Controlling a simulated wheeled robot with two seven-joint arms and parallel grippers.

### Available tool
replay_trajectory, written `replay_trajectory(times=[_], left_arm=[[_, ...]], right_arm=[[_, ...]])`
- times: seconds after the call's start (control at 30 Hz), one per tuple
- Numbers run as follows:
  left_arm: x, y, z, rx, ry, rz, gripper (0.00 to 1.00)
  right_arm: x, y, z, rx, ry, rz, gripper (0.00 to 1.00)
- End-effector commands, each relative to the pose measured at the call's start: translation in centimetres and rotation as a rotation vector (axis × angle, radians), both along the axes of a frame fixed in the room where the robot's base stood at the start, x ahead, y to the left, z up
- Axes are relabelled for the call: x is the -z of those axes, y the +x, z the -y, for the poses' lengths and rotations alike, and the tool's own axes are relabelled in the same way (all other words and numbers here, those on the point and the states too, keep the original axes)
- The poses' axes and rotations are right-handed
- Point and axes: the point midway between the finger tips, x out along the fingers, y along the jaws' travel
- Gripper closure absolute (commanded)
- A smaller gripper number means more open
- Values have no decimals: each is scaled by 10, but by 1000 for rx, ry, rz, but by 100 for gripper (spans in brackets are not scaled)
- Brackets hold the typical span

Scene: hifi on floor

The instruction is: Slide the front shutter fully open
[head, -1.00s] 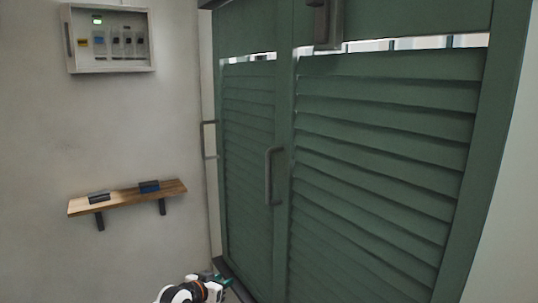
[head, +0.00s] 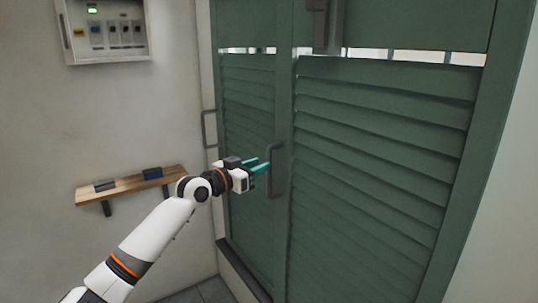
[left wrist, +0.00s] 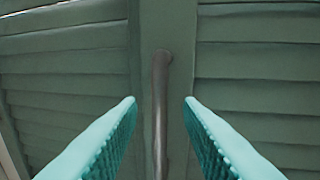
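The green louvered shutter has a right panel (head: 380,170) in front and a left panel (head: 248,110) beside it. A grey vertical bar handle (head: 271,170) is on the stile near the right panel's left edge. My left gripper (head: 266,165) is open at the handle's height, its teal fingers pointing at it. In the left wrist view the handle (left wrist: 160,110) stands between the two open fingers (left wrist: 160,103), with a gap on each side. A second handle (head: 208,128) is at the far left edge of the shutter. My right gripper is not in view.
A wooden shelf (head: 130,185) with two small dark items is on the left wall, close to my left arm. A grey panel box (head: 104,30) hangs above it. A dark latch (head: 328,25) is at the shutter's top. A floor track (head: 240,270) runs below.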

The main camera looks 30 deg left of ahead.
Motion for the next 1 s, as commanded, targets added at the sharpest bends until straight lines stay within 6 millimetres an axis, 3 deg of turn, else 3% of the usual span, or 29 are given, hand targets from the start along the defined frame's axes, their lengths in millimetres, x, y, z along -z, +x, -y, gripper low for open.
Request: replay_trajectory(times=[0.1, 0.3, 0.67, 0.7, 0.9, 1.0], left_arm=[[-5, 23, 5, 1, -3, 0, 67], [-1, 44, 9, 0, -2, 1, 67], [1, 50, 10, 0, 1, -1, 67], [1, 50, 10, 0, 1, -1, 69], [1, 49, 10, -1, 1, -1, 100], [1, 49, 10, -1, 1, -1, 100]], right_arm=[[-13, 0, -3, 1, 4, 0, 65], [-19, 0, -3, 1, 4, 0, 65], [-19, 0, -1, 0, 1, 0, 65], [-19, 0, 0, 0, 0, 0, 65], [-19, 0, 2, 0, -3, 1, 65], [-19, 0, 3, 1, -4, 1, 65]])
